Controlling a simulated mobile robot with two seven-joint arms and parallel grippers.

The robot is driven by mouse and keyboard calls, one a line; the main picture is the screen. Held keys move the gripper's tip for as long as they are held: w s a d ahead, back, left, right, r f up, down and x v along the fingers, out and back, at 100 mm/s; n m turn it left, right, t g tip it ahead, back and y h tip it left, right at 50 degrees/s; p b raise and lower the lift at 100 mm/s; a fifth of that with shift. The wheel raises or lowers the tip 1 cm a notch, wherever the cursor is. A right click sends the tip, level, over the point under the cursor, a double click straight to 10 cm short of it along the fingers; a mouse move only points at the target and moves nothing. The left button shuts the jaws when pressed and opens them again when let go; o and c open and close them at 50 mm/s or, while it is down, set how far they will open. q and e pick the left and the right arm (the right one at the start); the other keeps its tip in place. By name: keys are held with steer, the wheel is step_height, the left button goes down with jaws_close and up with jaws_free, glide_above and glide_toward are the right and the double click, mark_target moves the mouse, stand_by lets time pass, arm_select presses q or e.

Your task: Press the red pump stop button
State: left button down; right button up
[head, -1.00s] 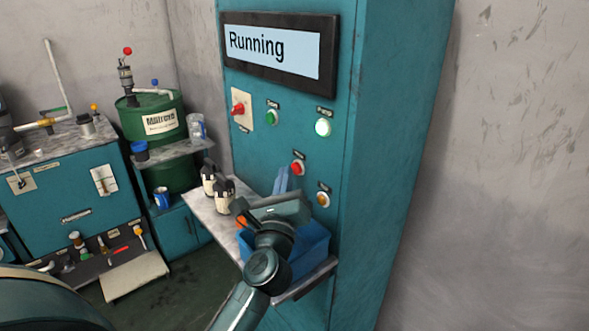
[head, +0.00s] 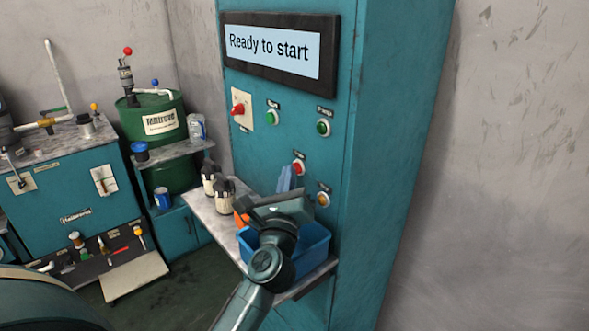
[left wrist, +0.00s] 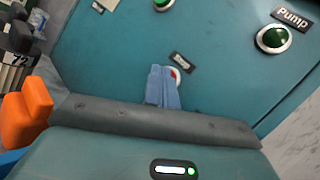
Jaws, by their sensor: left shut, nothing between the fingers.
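The red stop button (head: 298,168) is on the teal control cabinet (head: 395,150), below the green pump button (head: 323,127). My left gripper (head: 287,174) is shut and empty, its blue fingers pointing at the red button. In the left wrist view the shut fingertips (left wrist: 163,72) cover the left part of the red button (left wrist: 175,77). I cannot tell whether they touch it. The green pump button (left wrist: 274,38) also shows there. My right gripper is not in view.
The cabinet display (head: 275,49) reads "Ready to start". A blue bin (head: 314,245) stands on a shelf (head: 236,258) below my left gripper, beside dark-and-white bottles (head: 224,195). An orange button (head: 323,200) sits below the red one.

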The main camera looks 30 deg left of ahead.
arm_select(q)
steer(key=shift+s, duration=0.15)
steer(key=shift+s+a, duration=0.3)
steer(key=shift+s, duration=0.3)
steer(key=s, duration=0.1)
steer(key=s+a, duration=0.1)
steer(key=s, duration=0.1)
steer(key=s+a, duration=0.1)
steer(key=shift+s+p, duration=0.35)
steer(key=shift+p, duration=0.05)
stand_by(0.7)
